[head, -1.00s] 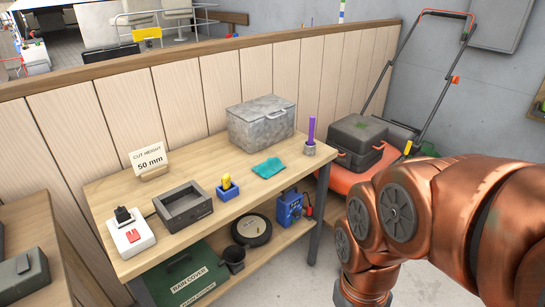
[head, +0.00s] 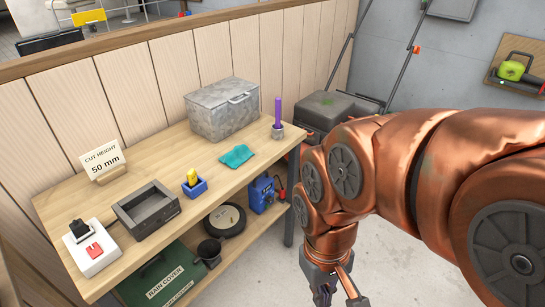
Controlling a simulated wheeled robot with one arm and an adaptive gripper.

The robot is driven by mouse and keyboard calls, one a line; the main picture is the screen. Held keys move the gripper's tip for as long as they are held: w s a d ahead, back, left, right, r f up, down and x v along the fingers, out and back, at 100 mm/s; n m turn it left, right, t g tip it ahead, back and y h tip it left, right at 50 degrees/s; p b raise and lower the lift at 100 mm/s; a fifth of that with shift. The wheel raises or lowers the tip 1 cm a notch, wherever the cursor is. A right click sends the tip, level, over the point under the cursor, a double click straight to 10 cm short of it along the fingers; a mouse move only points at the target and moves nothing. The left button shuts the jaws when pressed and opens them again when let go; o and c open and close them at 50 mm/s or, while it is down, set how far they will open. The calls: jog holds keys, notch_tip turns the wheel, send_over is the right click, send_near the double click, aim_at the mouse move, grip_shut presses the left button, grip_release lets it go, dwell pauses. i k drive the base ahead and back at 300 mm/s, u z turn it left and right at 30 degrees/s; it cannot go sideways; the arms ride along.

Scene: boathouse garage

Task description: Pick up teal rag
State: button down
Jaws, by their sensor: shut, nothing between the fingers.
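The teal rag (head: 236,155) lies crumpled and flat on the wooden workbench top, near its front edge toward the right end. My gripper (head: 340,296) hangs at the bottom of the head view, to the right of the bench and lower than its top. It is well apart from the rag. The gripper is shut and empty, and its fingertips are partly cut off by the lower picture edge.
On the bench (head: 150,205), a grey metal box (head: 222,110) stands behind the rag. A purple stick in a holder (head: 278,120) is right of it, a yellow item in a blue block (head: 194,183) left. A mower (head: 330,110) stands beyond the bench's right end.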

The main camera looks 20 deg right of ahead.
aim_at(234, 158)
jog(key=z, duration=0.05)
jog(key=k, duration=0.5)
jog(key=z, duration=0.75)
jog(key=i, duration=0.5)
jog(key=z, duration=0.15)
jog(key=k, duration=0.5)
jog(key=u, duration=0.55)
jog(key=i, duration=0.75)
jog(key=u, duration=0.95)
jog(key=i, duration=0.95)
jog(key=u, duration=0.5)
